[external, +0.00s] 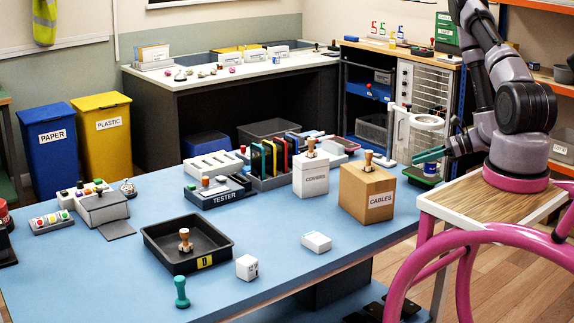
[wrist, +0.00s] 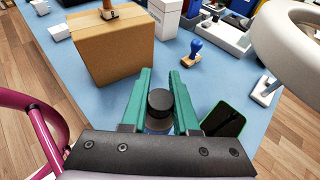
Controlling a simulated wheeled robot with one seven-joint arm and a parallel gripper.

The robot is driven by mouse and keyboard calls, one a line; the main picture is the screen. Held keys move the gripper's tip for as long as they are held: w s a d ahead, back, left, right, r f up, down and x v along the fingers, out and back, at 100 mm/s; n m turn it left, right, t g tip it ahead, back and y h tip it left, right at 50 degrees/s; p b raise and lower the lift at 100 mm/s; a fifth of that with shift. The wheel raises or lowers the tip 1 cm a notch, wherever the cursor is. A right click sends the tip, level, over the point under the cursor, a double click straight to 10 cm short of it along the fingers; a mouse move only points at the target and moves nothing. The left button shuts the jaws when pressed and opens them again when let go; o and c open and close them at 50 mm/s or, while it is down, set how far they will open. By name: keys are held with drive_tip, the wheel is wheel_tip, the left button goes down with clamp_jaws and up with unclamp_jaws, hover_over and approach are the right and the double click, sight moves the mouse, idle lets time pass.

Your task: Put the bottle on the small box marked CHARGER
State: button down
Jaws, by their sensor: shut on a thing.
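My gripper (external: 430,156) is at the right end of the blue table, with green fingers. In the wrist view my gripper (wrist: 160,90) is shut on the bottle (wrist: 159,101), whose round black cap shows between the fingers. Most of the bottle's body is hidden, and I cannot tell whether it touches the table. Two small white boxes, one at the front edge (external: 247,267) and one nearer the middle (external: 316,243), lie on the table left of my gripper. Their print is too small to read, so I cannot tell which is marked CHARGER.
A brown box marked CABLES (external: 367,193) with a stamp on top stands between my gripper and the small white boxes. A taller white box (external: 311,178) stands behind it. A dark phone with a green edge (wrist: 224,119) lies beside my gripper. A black tray (external: 187,243) is farther left.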

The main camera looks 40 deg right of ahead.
drive_tip(key=w+a+r, duration=0.3)
drive_tip(key=w+a, duration=0.4)
drive_tip(key=w, duration=0.1)
drive_tip(key=w+a+r, duration=0.3)
drive_tip(key=w+a, duration=0.4)
drive_tip(key=w, duration=0.1)
drive_tip(key=n+g+y, duration=0.3)
drive_tip(key=n+g, duration=0.2)
hover_over(316, 242)
drive_tip(key=w+a, duration=0.1)
drive_tip(key=w, duration=0.2)
wheel_tip(316, 242, down, 7)
drive_tip(key=shift+f, duration=2.15)
